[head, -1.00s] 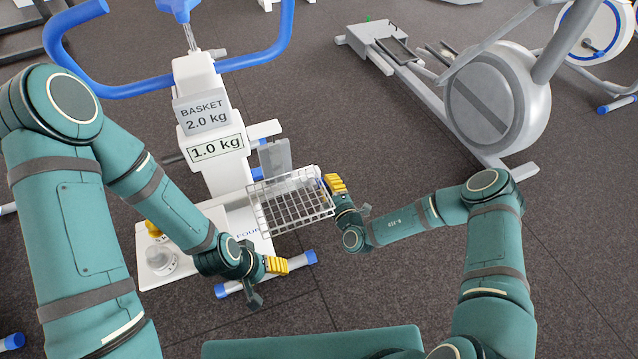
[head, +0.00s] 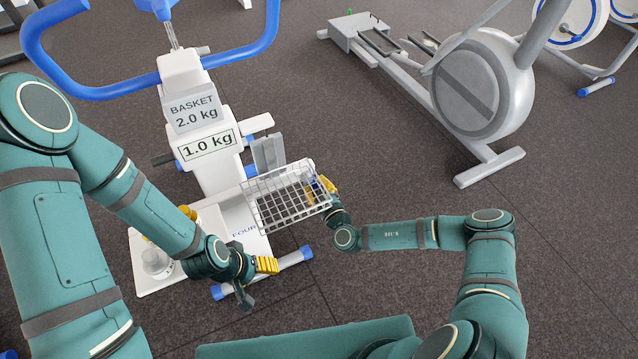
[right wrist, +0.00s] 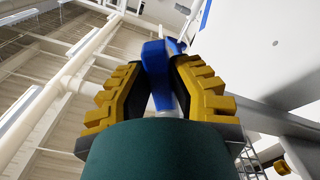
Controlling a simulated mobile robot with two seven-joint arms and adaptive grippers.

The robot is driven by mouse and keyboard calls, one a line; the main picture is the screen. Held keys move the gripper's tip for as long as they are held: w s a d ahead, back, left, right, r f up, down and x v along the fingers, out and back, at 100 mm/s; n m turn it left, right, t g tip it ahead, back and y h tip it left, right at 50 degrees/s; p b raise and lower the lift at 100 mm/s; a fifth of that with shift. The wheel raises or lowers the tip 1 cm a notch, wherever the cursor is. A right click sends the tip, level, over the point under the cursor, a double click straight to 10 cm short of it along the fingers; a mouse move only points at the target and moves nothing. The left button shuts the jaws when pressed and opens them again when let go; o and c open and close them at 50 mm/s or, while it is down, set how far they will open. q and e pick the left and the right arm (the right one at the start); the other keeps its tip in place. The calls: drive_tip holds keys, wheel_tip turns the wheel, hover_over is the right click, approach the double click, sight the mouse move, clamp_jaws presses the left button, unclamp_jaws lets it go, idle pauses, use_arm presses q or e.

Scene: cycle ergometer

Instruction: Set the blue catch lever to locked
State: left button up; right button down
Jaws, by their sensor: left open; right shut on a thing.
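The blue catch lever (right wrist: 155,65) stands between the yellow finger pads of my right gripper (right wrist: 158,92) in the right wrist view. My right gripper is shut on it. In the head view my right gripper (head: 326,187) is at the right end of the wire basket (head: 252,214), and its fingers largely hide the lever. I cannot tell the lever's setting. My left gripper (head: 258,279) is open and empty, low in front of the white base plate, apart from the basket.
The white post carries signs reading "BASKET 2.0 kg" (head: 195,112) and "1.0 kg" (head: 208,145). Weights (head: 157,263) stand on the base plate (head: 215,265). Blue handlebars (head: 110,92) rise at upper left. A grey exercise machine (head: 470,90) stands at back right.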

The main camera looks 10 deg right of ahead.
drive_tip(key=shift+s+a+f+m, duration=0.1)
drive_tip(key=shift+a+m, duration=0.2)
drive_tip(key=shift+m, duration=0.4)
drive_tip(key=shift+a+f+m, duration=0.1)
drive_tip(key=shift+a+m, duration=0.2)
drive_tip(key=shift+m, duration=0.4)
drive_tip(key=c, duration=0.8)
unclamp_jaws()
drive_tip(key=v, duration=1.2)
